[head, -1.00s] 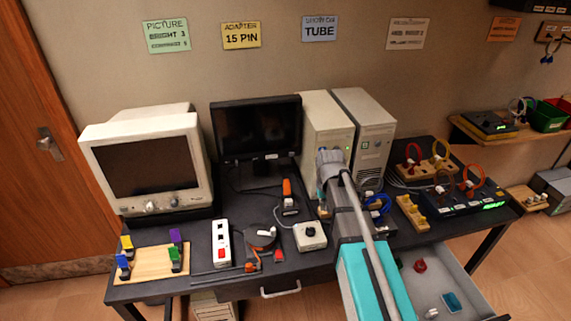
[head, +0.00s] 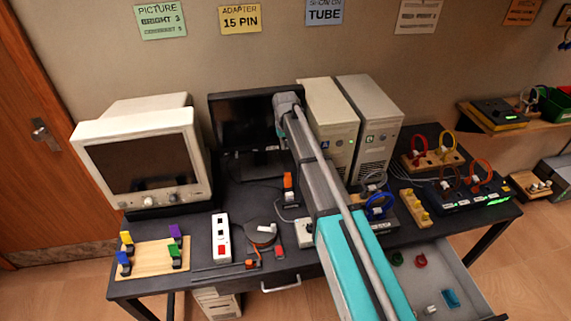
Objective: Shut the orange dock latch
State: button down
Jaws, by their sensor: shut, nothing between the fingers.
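The orange latch (head: 288,180) stands up from a small dark dock (head: 290,197) on the table, in front of the black flat monitor. My arm reaches across the table just right of the dock, and its grey end joint shows in front of the monitor, above and behind the latch. I cannot make out my gripper's fingers; the arm seems to hide them. I see no contact between arm and latch.
A white box (head: 304,233) by the dock is partly covered by my arm. Two PC towers (head: 378,125) stand behind right. An open drawer (head: 455,270) juts out at front right.

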aim_at(288, 180)
jog(key=shift+f, duration=0.2)
notch_tip(288, 180, down, 10)
jog(key=b, duration=1)
jog(key=shift+s+d+r+p, duration=0.3)
jog(key=shift+s+r, duration=0.1)
jog(key=shift+s, duration=0.4)
jog(key=shift+s+d+r+p, duration=0.15)
jog(key=shift+s+r+p, duration=0.2)
jog(key=shift+s, duration=0.45)
jog(key=shift+s+a, duration=0.1)
jog(key=shift+a, duration=0.1)
